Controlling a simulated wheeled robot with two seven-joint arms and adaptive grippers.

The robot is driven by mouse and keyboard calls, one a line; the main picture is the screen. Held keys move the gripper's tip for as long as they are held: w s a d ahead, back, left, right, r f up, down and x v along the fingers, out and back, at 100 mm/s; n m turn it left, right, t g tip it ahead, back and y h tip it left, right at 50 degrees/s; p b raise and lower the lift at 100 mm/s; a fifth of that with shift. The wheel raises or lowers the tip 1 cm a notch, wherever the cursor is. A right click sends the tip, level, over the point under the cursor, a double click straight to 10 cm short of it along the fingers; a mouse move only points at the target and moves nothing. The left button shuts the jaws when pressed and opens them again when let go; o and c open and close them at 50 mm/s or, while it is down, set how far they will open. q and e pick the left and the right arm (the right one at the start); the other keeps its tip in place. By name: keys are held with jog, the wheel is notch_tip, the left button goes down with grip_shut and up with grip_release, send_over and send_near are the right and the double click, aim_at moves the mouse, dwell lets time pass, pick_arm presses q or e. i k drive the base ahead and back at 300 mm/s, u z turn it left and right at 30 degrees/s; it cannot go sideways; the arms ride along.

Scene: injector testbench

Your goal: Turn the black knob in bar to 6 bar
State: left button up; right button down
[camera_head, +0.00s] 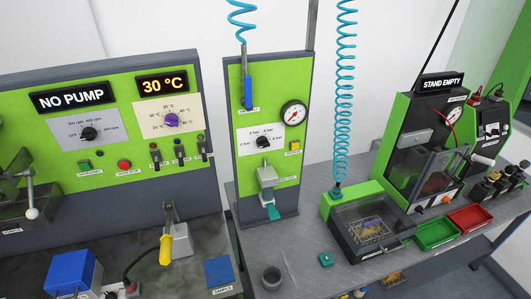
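The black knob (263,142) sits on a white scale plate (260,135) on the green middle panel (232,80). Bar markings are printed around it, with 2 bar and 4 bar legible along the top. The exact direction of its pointer is too small to tell. A round pressure gauge (293,114) with a white face is to the upper right of the knob; its reading is too small to tell. Neither of my grippers is in the head view.
A blue-handled tool (247,90) hangs left of the gauge. A grey clamp with a teal handle (268,190) sticks out below the knob. A yellow button (295,146) is right of it. A clear-lidded box (370,220) and red and green trays (470,218) stand to the right.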

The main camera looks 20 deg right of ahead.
aim_at(261, 142)
jog(key=k, duration=1.25)
jog(key=u, duration=0.6)
jog(key=i, duration=1.4)
jog(key=z, duration=0.45)
